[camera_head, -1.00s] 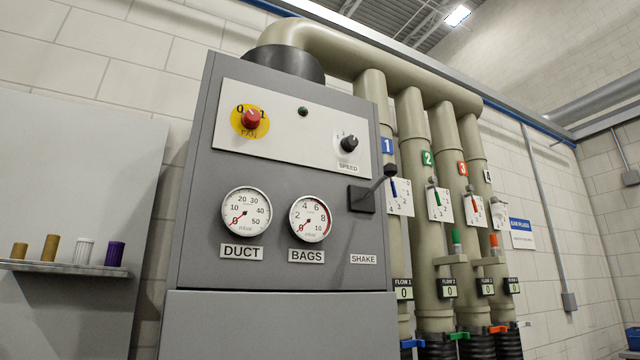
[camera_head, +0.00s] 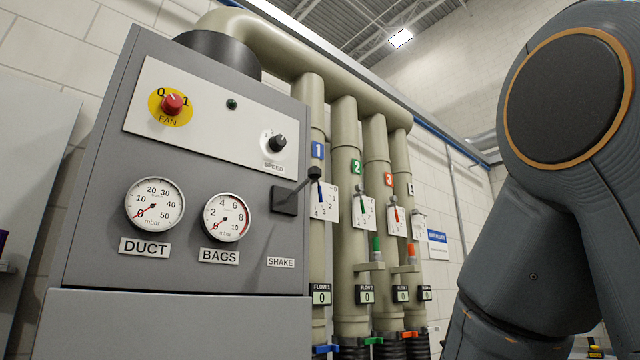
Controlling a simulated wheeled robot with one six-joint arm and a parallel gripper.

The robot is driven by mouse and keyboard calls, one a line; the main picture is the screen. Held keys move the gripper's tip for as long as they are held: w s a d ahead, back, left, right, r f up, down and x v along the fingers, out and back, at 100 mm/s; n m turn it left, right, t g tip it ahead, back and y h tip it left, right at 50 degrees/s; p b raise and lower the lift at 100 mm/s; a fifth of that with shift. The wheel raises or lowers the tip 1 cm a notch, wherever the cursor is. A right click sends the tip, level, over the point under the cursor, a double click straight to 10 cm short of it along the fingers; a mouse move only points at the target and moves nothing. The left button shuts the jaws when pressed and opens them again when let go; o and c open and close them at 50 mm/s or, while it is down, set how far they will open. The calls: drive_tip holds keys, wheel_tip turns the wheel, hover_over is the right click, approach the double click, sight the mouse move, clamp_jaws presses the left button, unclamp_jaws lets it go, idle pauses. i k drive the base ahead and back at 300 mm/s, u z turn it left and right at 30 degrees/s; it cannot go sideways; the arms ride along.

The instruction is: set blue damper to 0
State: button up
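The blue damper is on the leftmost pipe, under the blue sign 1 (camera_head: 318,150). Its blue lever (camera_head: 321,191) lies over a white numbered scale plate (camera_head: 331,203); the lever stands near upright and the number it points at is too small to tell. The black shake lever (camera_head: 313,174) on the cabinet reaches close beside the plate and hides part of its top. The Flow 1 display (camera_head: 321,297) below reads 0. My arm fills the right side of the view, but my gripper is not in view.
The grey cabinet (camera_head: 180,270) with its Duct gauge (camera_head: 155,204) and Bags gauge (camera_head: 226,216) stands at left. Green (camera_head: 364,196) and red (camera_head: 396,213) damper levers sit on pipes to the right. Green and orange-capped items (camera_head: 377,244) stand on small ledges between the pipes.

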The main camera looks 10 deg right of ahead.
sight(319, 187)
drive_tip(key=z, duration=0.55)
drive_tip(key=k, duration=0.65)
drive_tip(key=z, duration=0.7)
drive_tip(key=i, duration=1.25)
drive_tip(key=u, duration=0.65)
